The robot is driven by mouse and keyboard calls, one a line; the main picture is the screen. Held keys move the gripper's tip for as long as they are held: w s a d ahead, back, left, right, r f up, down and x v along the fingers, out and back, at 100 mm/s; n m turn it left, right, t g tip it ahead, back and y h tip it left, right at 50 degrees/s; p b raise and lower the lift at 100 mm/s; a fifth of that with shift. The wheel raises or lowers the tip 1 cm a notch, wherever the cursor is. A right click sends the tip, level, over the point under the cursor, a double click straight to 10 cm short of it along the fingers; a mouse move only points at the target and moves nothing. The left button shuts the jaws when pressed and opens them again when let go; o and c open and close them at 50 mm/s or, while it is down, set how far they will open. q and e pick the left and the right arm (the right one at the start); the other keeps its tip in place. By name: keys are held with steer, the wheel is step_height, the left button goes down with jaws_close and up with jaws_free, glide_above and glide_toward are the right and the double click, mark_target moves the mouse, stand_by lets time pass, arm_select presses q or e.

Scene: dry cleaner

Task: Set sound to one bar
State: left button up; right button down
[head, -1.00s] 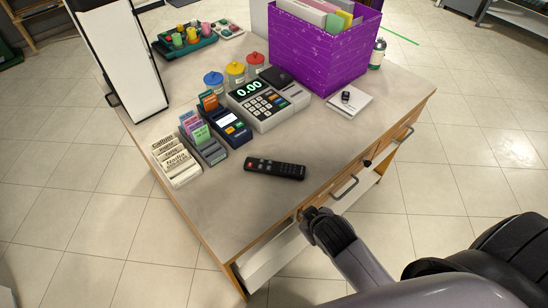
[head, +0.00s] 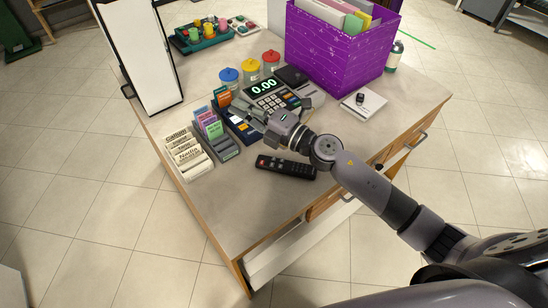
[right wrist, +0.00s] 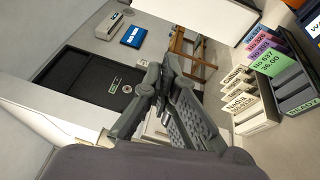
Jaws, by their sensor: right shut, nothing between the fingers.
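A black remote (head: 286,167) lies nearer the front edge. No sound bars can be read on any screen. My left gripper is not in view.
A ticket rack (head: 217,130) and name-card holder (head: 187,152) stand left of the terminal. Behind are lidded jars (head: 250,70); right are a purple box (head: 335,50) and a white pad (head: 363,105) bearing a small dark object. The front-left counter is clear.

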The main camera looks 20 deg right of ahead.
step_height(320, 180, down, 3)
steer(key=n+g, duration=0.5)
steer(key=n, duration=0.2)
steer(key=n+g+h, duration=0.4)
steer(key=g+h, duration=0.1)
glide_above(274, 159)
step_height(274, 159, down, 8)
steer(key=shift+w+d+r, duration=0.2)
steer(key=shift+w+d, duration=0.15)
steer(key=shift+d, duration=0.05)
step_height(274, 159, down, 8)
steer(key=b, duration=0.6)
steer(key=shift+r, duration=0.2)
steer(key=shift+f+b, duration=0.35)
steer(key=shift+f, duration=0.25)
steer(key=shift+f, duration=0.1)
steer(key=shift+f, duration=0.3)
